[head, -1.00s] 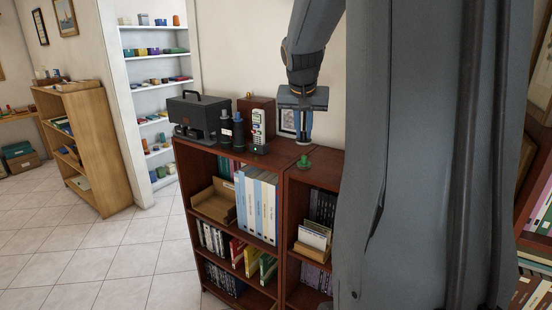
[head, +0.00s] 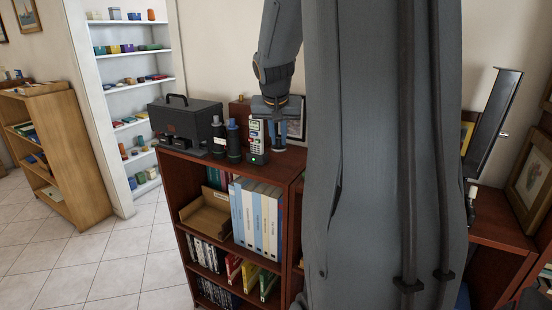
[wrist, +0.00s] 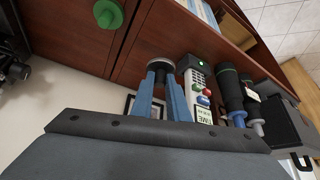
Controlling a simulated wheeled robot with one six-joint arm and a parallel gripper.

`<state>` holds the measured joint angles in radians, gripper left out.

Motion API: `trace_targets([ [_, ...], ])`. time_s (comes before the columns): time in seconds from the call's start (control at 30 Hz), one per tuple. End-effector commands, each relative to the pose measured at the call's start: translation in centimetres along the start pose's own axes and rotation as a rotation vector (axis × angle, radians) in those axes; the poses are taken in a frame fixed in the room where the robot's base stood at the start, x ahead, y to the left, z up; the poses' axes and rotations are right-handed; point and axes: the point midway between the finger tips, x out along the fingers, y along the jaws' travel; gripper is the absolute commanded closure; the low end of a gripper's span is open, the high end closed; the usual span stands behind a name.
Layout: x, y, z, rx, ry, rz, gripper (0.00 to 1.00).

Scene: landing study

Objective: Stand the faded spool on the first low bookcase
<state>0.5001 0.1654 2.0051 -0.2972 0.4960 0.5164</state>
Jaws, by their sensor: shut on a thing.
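My gripper (wrist: 161,95) has blue fingers and is shut on a small spool (wrist: 162,63), of which mainly a dark round end shows past the fingertips. In the head view my gripper (head: 278,132) points down over the right end of the left dark red-brown low bookcase (head: 225,167), just right of a phone-like handset. I cannot tell whether the spool touches the top.
The handset (head: 257,140), two dark bottle-like cylinders (head: 233,138) and a black case (head: 187,122) crowd the left bookcase top. A picture frame (wrist: 130,103) stands behind my gripper. A light wooden bookcase (head: 62,150) stands farther left, with clear tiled floor between.

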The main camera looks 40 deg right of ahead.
Motion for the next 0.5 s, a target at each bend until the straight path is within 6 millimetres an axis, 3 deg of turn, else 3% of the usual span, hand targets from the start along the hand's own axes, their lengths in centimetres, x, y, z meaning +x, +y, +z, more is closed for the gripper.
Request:
trace_targets([
  [0.5, 5.5, 0.0, 3.1, -0.002, -0.001, 0.0, 1.0],
])
